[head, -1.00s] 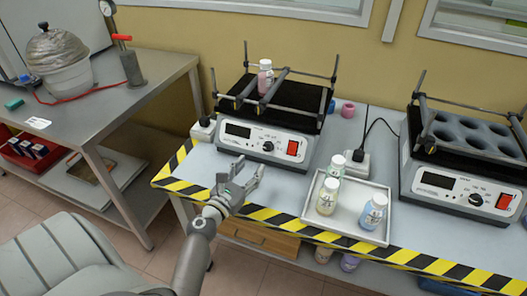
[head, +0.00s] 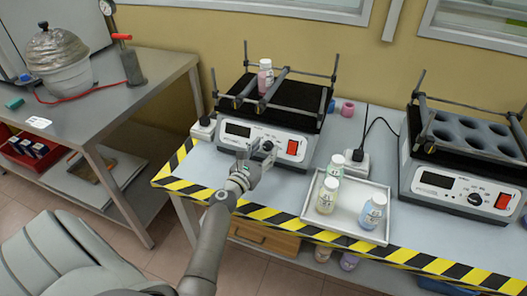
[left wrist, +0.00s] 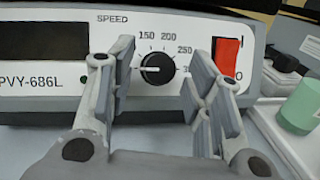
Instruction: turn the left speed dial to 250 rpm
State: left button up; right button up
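My left gripper (head: 256,154) is in front of the panel. Its open fingers, also in the left wrist view (left wrist: 160,85), frame the dial on both sides; I see no contact. My right gripper is not in view.
The red switch (left wrist: 226,58) is right of the dial, close behind the right finger. A white tray (head: 349,233) with several bottles stands to the right. A second shaker (head: 440,182) is farther right. A striped edge (head: 255,212) borders the bench.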

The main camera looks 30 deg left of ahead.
pick_arm(q)
jog(key=c, duration=0.9)
